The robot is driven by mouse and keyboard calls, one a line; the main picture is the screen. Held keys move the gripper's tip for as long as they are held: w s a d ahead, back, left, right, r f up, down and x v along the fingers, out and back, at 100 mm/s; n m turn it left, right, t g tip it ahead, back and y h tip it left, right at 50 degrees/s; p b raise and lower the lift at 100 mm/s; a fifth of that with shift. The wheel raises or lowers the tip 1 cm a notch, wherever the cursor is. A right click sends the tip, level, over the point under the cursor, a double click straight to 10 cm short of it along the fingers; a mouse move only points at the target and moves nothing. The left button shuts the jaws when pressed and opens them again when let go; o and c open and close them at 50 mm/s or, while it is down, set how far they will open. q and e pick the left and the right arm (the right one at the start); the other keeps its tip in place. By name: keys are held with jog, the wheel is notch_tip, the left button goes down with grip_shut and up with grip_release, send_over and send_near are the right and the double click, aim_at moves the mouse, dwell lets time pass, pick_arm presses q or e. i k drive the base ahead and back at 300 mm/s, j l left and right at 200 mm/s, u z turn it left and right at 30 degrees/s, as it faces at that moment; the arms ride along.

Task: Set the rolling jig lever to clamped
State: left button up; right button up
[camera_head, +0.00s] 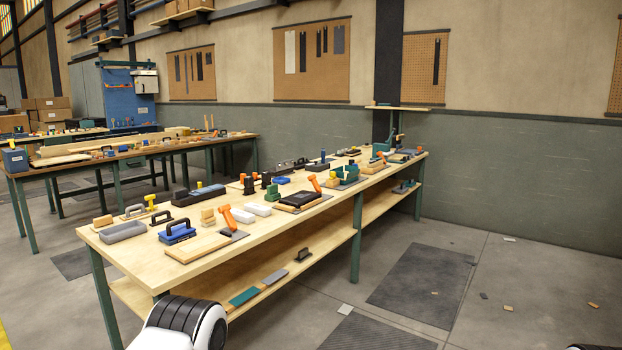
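Several orange levers stand up from fixtures on the long wooden workbench (283,232). The nearest orange lever (227,217) leans over a grey plate beside a wooden board. A second orange lever (314,184) stands behind a dark flat block, and a third (382,158) is at the far end. A yellow-topped piece (151,202) is at the near left. I cannot tell which of these is the rolling jig lever, or its setting.
A lower shelf (338,238) under the bench holds a few flat pieces. A second bench (120,155) stands behind at the left. Dark floor mats (422,285) lie to the right, where the floor is mostly open. Pegboards (311,62) hang on the wall.

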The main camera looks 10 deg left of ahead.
aim_at(312, 178)
jog(key=i, duration=2.25)
jog(key=i+j, duration=0.1)
jog(key=i, duration=2.1)
